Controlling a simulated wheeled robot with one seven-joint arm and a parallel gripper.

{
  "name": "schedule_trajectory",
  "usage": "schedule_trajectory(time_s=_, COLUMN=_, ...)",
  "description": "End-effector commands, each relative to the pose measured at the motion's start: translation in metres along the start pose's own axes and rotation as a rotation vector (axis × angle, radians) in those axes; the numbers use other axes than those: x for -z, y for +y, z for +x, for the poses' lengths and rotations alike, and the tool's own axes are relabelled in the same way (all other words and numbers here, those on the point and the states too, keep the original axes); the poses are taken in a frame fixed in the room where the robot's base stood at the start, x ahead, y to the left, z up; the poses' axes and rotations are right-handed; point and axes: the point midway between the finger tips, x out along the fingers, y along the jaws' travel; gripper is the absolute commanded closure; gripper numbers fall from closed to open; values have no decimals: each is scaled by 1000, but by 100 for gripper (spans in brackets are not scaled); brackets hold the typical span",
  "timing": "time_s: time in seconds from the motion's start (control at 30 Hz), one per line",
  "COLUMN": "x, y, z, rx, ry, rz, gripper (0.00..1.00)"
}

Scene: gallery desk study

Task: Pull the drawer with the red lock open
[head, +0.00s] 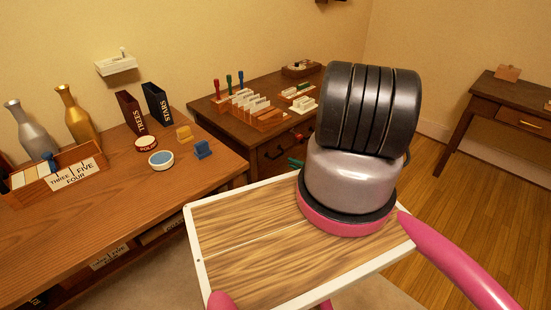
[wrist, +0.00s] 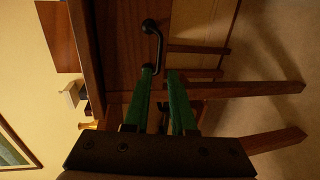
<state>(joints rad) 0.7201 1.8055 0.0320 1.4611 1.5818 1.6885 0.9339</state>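The dark wooden desk (head: 232,118) stands at the back middle in the head view. Its drawer front (head: 272,158) is partly hidden by my arm. A small reddish spot (head: 298,137) shows there; I cannot tell surely that it is the red lock. My gripper's green fingers (head: 296,162) show small in front of the drawers. In the wrist view my gripper (wrist: 161,72) is open, with a gap between its fingers. A black bar handle (wrist: 152,42) lies on the drawer face just beyond the fingertips, nearest the left finger. I cannot tell whether they touch. No lock shows in the wrist view.
Card files and red, blue and green stamps (head: 228,82) stand on the desk. A nearer wooden table (head: 120,215) at left holds bottles, boxes and tins. Another desk (head: 495,98) stands at far right. Open wooden floor (head: 450,205) lies between.

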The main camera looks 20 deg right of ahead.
Motion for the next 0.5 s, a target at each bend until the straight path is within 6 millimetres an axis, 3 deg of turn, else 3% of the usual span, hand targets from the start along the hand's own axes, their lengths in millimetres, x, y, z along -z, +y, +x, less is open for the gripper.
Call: schedule_trajectory(time_s=0.5, x=2, y=1, z=88, rx=-1, ry=5, rz=-4, gripper=76)
